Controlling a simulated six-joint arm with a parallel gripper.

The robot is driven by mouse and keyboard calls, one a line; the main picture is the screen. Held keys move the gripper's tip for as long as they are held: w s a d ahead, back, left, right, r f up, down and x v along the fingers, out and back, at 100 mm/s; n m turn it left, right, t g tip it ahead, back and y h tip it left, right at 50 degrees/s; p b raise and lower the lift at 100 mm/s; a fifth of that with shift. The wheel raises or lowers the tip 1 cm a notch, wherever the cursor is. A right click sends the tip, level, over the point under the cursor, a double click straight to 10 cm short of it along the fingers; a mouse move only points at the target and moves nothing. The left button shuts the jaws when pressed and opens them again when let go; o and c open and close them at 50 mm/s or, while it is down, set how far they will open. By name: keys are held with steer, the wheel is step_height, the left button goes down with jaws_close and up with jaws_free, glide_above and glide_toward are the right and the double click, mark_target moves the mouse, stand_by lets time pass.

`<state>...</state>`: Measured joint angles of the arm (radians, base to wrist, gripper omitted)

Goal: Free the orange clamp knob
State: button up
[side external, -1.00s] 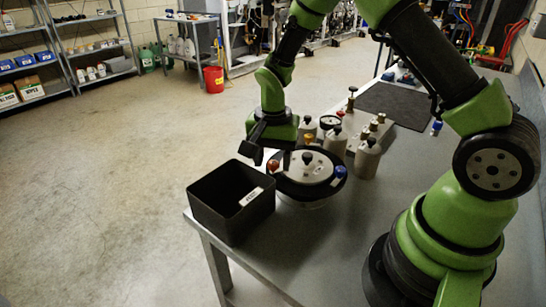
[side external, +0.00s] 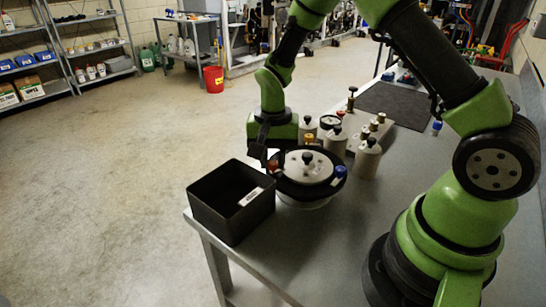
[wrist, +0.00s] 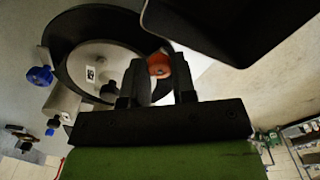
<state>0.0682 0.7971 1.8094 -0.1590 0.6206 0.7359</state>
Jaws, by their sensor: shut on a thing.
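The orange clamp knob (side external: 273,165) is red-orange and sits at the left rim of the round lid (side external: 306,167), which has a dark outer ring and a pale centre. My gripper (side external: 267,157) points down over that rim. In the wrist view the orange knob (wrist: 159,66) lies between the two dark fingers of my gripper (wrist: 157,80), which are shut on it. The fingers partly cover it, and its lower part is hidden. A blue knob (side external: 340,171) sits on the right rim, and a yellow-orange one (side external: 308,139) at the back.
An open black bin (side external: 230,205) stands close to the left of the lid, at the table's corner. Several pale canisters (side external: 367,158) and a block with brass fittings stand behind and right. A dark mat (side external: 395,103) lies further back. The front table is clear.

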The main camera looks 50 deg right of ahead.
steer(key=n, duration=1.2)
steer(key=shift+n, duration=2.1)
steer(key=o, duration=0.9)
steer(key=shift+o, duration=0.2)
